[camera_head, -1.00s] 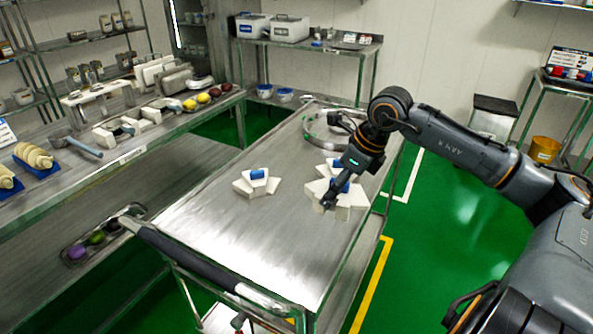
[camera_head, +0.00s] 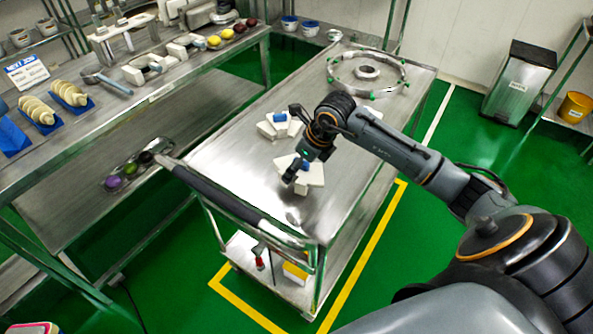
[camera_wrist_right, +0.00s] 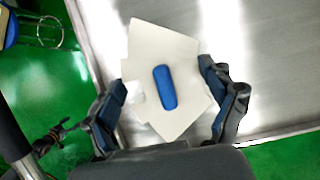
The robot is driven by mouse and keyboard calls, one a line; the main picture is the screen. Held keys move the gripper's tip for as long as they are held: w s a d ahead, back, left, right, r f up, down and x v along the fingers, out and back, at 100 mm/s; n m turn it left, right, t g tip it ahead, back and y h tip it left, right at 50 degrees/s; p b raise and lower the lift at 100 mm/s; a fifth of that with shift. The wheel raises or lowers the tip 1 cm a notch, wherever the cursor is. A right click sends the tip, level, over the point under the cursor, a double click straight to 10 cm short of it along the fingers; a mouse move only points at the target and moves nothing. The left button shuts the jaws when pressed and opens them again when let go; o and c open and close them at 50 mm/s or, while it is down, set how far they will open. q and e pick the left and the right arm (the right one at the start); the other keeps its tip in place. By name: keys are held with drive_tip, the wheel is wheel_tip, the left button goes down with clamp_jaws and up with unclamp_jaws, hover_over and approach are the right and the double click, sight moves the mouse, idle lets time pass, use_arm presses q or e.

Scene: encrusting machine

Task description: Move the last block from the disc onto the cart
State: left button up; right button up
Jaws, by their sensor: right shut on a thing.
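The held block (camera_head: 316,174) is white and angular, with a blue grip on top. My right gripper (camera_head: 297,178) is shut on it over the near part of the cart (camera_head: 235,160). A dark patch on the cart lies just in front, and the block seems a little above the top; contact cannot be told. In the right wrist view the block (camera_wrist_right: 180,62) shows its blue grip between the fingers of the gripper (camera_wrist_right: 168,95). The disc (camera_head: 345,87), a metal ring with a hub, sits at the cart's far end and holds no block. My left gripper is out of view.
A white block group (camera_head: 268,128) with a blue grip rests on the cart behind my gripper. A steel shelf table (camera_head: 150,95) stands left. The cart's near left top is clear.

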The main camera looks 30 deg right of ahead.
sight(300, 170)
drive_tip(key=shift+w+a+f, duration=0.1)
drive_tip(key=shift+a+f, duration=0.05)
drive_tip(key=shift+a, duration=0.05)
drive_tip(key=shift+a+f+p, duration=0.15)
drive_tip(key=shift+f+p, duration=0.2)
wheel_tip(300, 170, down, 2)
drive_tip(key=shift+f+p, duration=0.15)
drive_tip(key=shift+p, duration=0.4)
drive_tip(key=shift+f, duration=0.15)
drive_tip(key=o, duration=1.4)
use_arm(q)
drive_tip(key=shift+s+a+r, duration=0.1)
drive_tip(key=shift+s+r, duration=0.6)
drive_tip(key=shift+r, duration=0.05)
use_arm(e)
drive_tip(key=shift+o, duration=0.2)
use_arm(q)
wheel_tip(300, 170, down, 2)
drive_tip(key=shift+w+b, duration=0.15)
drive_tip(key=shift+b, duration=0.95)
use_arm(e)
drive_tip(key=v, duration=1.2)
